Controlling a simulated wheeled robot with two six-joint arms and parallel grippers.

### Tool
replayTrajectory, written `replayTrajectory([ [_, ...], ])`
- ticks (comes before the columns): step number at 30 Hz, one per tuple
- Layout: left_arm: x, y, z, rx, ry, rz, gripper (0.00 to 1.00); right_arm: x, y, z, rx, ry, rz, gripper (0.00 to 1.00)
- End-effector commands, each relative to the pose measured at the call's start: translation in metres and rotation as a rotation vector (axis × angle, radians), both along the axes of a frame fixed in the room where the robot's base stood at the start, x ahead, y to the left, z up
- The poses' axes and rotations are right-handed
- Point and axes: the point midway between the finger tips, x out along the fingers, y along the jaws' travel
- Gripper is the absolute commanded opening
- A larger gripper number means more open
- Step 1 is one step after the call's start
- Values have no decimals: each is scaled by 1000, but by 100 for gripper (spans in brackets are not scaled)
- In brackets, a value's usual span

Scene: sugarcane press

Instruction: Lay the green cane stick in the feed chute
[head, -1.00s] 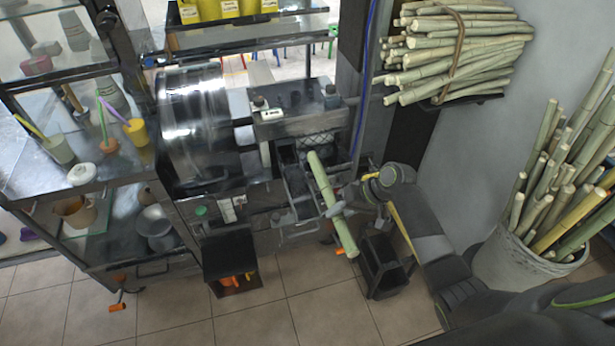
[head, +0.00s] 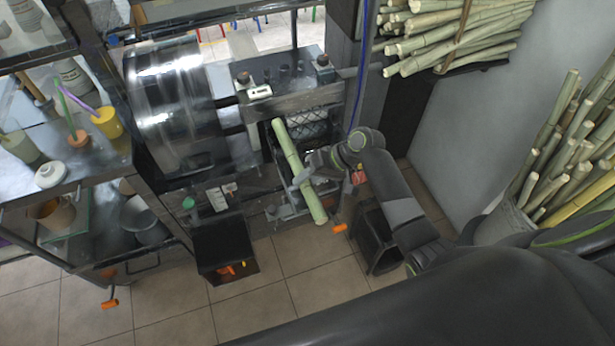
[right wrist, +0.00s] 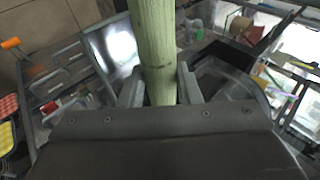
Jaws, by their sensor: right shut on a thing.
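The green cane stick (head: 297,166) is pale green and tilted, its upper end at the press and its lower end out over the floor. My right gripper (head: 303,178) is shut on it near the middle. In the right wrist view the stick (right wrist: 154,45) stands between the two fingers (right wrist: 160,88). The feed chute (head: 290,200) is the metal trough at the front of the press, partly hidden by the stick and gripper. I cannot tell whether the stick touches it. My left gripper does not show.
The press's steel drum (head: 178,110) stands left of the chute. A black bin (head: 380,235) is on the floor below my right arm. Cane bundles lie on a wall rack (head: 460,35) and stand in a basket (head: 497,215). An orange-gripped handle (head: 339,229) sticks out near the stick's lower end.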

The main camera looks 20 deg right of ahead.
Motion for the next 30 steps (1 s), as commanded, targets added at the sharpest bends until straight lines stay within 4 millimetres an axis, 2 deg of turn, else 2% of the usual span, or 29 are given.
replayTrajectory([
  [1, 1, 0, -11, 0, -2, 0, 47, 1, 0, -9, 1, -3, 0, 8],
  [6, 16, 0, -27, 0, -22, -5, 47, 1, 0, -25, 0, -4, 1, 8],
  [11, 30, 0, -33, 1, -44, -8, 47, 1, 0, -38, 1, -2, 0, 8],
  [18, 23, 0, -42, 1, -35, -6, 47, 1, 0, -55, 1, -2, 0, 8],
  [28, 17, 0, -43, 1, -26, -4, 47, 1, 0, -57, 1, -3, 0, 8],
  [29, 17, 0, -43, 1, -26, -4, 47, 1, 0, -57, 1, -3, 0, 32],
  [30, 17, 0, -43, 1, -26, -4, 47, 1, 0, -57, 1, -3, 0, 37],
])
